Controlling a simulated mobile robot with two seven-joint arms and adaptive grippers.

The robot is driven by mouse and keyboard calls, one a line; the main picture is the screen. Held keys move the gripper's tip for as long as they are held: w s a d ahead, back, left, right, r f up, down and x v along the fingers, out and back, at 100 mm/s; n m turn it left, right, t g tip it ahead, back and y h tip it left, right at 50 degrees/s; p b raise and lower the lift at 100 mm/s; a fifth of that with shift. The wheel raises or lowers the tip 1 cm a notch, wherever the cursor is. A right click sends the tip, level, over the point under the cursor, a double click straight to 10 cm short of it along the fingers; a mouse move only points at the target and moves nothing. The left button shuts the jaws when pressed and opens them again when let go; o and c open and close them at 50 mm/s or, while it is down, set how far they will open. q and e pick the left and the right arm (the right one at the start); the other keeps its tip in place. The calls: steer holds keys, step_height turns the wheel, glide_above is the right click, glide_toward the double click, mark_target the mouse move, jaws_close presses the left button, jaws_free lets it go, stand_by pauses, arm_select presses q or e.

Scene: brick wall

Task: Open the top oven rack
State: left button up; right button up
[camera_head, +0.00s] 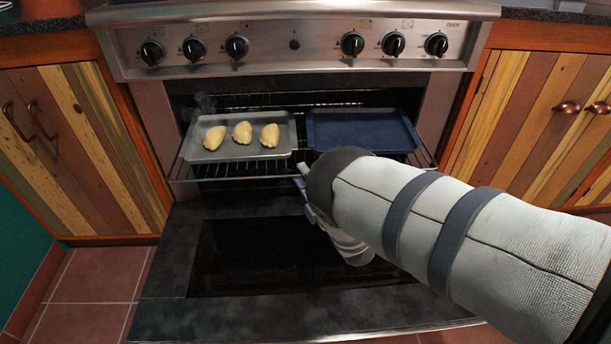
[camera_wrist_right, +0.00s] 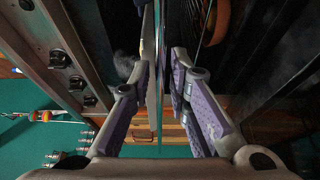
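The oven's top rack (camera_head: 245,170) is a wire shelf that sticks partway out of the oven. It carries a grey tray (camera_head: 215,148) and a dark blue tray (camera_head: 362,130). The oven door (camera_head: 180,310) is folded down. My right gripper (camera_head: 301,172) is at the middle of the rack's front edge, largely hidden by my wrist. In the right wrist view, the gripper's purple fingers (camera_wrist_right: 163,75) stand on either side of the thin, edge-on rack, with small gaps showing. The gripper looks open. My left gripper is out of view.
Three pale pastries (camera_head: 242,132) lie on the grey tray. A row of black knobs (camera_head: 237,47) runs along the panel above. Wooden cabinets (camera_head: 70,150) flank the oven. My right arm covers the right part of the door. Tiled floor (camera_head: 85,290) is clear at the left.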

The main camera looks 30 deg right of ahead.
steer(key=s, duration=1.2)
steer(key=shift+a, duration=0.35)
